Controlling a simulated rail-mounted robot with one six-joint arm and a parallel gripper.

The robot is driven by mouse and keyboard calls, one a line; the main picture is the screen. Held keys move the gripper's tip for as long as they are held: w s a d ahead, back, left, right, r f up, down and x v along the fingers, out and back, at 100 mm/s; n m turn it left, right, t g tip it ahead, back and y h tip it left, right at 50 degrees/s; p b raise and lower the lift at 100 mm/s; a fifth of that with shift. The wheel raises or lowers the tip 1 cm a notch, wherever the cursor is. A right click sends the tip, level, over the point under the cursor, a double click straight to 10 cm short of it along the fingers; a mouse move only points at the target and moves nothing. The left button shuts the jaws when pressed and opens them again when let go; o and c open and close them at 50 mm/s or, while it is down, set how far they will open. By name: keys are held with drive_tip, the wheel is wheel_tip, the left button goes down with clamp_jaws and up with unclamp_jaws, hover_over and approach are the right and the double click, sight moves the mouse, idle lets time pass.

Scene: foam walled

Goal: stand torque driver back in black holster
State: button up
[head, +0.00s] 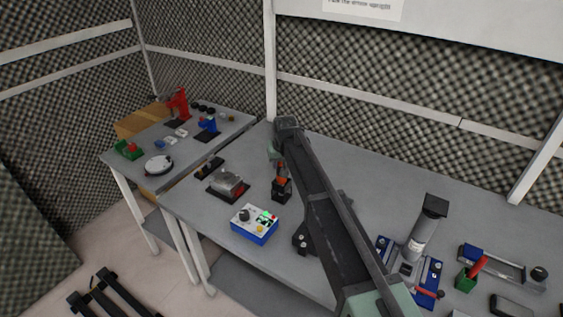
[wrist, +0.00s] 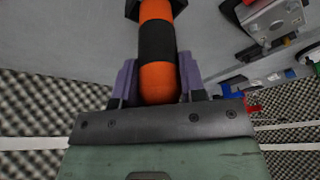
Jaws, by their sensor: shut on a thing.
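The torque driver has an orange and black banded handle (wrist: 157,42). My gripper (wrist: 157,78) is shut on this handle, with one purple-grey finger on each side. The dark shape at the top of the wrist view (wrist: 155,9) looks like the holster, in line with the handle. The driver's lower end is hidden, so I cannot tell how deep it is in the holster.
A silver device on a dark base (head: 228,183) stands left of the holster. A blue box with buttons (head: 255,224) is in front. A grey cylinder tool (head: 418,238) stands to the right of my arm. The table behind my arm is clear up to the foam wall.

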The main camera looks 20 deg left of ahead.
drive_tip(key=shift+f+b, duration=0.6)
drive_tip(key=shift+f, duration=0.15)
drive_tip(key=o, duration=1.1)
drive_tip(key=shift+c, duration=0.2)
drive_tip(key=p+v, duration=1)
drive_tip(key=v, duration=0.1)
